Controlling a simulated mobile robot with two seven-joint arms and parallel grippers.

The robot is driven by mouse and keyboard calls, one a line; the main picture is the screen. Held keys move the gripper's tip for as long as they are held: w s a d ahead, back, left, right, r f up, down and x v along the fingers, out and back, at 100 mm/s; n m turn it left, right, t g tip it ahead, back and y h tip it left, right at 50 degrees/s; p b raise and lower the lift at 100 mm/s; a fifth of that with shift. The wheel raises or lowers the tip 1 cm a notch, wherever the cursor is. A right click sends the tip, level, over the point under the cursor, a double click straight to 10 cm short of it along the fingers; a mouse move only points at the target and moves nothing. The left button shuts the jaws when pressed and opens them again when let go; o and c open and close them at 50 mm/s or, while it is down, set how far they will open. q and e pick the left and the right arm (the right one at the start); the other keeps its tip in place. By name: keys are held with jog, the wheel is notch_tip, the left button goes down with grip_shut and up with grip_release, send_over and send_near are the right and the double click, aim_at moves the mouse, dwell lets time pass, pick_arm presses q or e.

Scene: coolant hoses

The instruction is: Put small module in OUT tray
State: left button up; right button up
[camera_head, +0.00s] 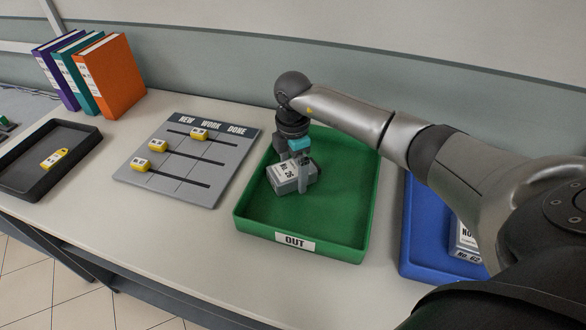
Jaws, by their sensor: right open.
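The small module (283,177) is a grey block with a white label that seems to read "No 26". It is over the green OUT tray (336,240), towards the tray's back left. My right gripper (305,184) points down at the module, with a finger showing against its right side. The gripper is open. The far finger is hidden, and I cannot tell whether the module rests fully on the tray floor. My left gripper is not in view.
A blue tray (412,225) at the right holds a larger labelled module (463,240). A grey board (187,190) with yellow sliders lies left of the green tray. A black tray (75,162) with a yellow tag and several binders (108,75) stand further left.

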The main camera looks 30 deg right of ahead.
aim_at(293, 168)
notch_tip(293, 168, up, 12)
jog(key=shift+r+p, duration=0.2)
jog(key=shift+p, duration=0.2)
